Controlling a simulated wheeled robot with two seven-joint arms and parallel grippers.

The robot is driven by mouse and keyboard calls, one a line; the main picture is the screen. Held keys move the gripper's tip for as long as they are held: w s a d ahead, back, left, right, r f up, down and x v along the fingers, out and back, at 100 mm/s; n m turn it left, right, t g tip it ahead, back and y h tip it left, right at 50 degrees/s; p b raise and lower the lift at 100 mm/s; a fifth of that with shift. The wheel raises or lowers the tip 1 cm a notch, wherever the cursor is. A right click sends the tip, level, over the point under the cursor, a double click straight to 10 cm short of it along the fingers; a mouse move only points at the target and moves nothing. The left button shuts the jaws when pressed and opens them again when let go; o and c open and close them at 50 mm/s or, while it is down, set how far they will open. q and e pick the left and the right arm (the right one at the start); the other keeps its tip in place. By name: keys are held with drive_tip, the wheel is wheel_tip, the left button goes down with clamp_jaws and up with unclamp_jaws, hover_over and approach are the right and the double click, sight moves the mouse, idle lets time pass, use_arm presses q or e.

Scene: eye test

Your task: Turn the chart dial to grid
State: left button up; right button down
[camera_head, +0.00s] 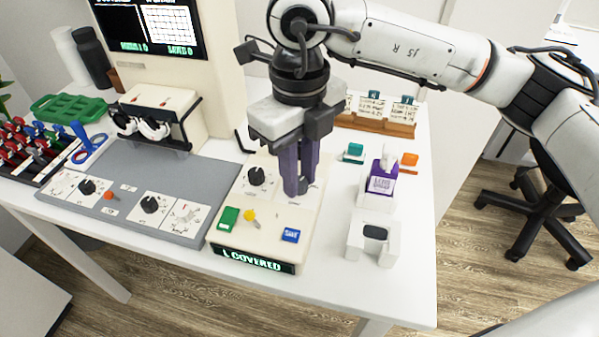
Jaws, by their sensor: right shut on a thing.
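A cream control box (228,238) stands near the table's front edge, with a lit strip reading "L COVERED" (253,260). A black dial (258,177) sits on its left part. My right gripper (297,188) points down over the box's right part, its purple fingers shut at the panel. They appear to be on a second dial there, almost wholly hidden by the fingers, so its pointer and setting cannot be read. Dial labels are too small to read. My left gripper is not in view.
The box carries a green button (228,218), yellow lever (251,216) and blue button (290,235). A grey panel (160,180) with dials lies left. A screen (150,25) stands behind.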

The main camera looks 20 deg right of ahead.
idle(0.3)
drive_tip(key=c, duration=1.5)
unclamp_jaws()
drive_tip(key=shift+c, duration=0.2)
drive_tip(key=shift+r, duration=0.1)
wheel_tip(320, 180, up, 10)
drive_tip(key=shift+p, duration=0.35)
